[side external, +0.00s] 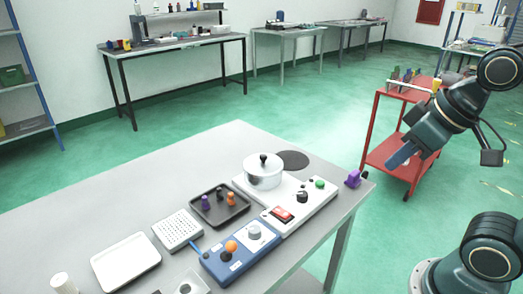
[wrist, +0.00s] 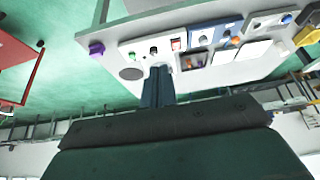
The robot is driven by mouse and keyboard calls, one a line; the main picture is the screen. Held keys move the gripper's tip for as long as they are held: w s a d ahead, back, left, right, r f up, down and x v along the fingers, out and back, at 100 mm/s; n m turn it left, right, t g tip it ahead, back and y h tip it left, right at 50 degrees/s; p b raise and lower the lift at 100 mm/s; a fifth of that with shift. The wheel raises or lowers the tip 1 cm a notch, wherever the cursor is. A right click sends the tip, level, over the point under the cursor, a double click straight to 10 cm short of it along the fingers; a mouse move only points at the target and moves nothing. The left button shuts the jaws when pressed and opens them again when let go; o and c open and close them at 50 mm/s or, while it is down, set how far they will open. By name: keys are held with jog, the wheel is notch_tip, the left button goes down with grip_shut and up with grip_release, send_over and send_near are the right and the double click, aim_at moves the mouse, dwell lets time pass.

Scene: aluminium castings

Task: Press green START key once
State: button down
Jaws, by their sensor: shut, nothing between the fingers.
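The green START key (side external: 320,183) is a small round green button at the right end of a white panel (side external: 325,195), near the table's right edge. It also shows in the wrist view (wrist: 132,55), left of a black knob (wrist: 153,50). No lettering on it is readable. My gripper (side external: 392,163) is shut and empty, raised to the right of the table and apart from the panel. In the wrist view its fingers (wrist: 158,73) extend from the bottom toward the panel and overlap the pot area in the picture.
A lidded pot (side external: 263,175) stands on the panel beside a dark round plate (side external: 293,160). A red switch (side external: 282,213) is near the black knob. A blue box (side external: 240,257) with an orange-topped lever and a tray (side external: 220,215) lie left. A purple object (side external: 353,178) sits at the edge.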

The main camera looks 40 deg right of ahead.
jog(key=w+f, duration=0.1)
jog(key=w, duration=0.5)
jog(key=m+t+y, duration=0.2)
jog(key=y, duration=0.3)
send_over(324, 183)
notch_tip(324, 183, down, 11)
jog(key=shift+d+r, duration=0.1)
jog(key=shift+f, duration=0.2)
jog(key=shift+f, duration=4.2)
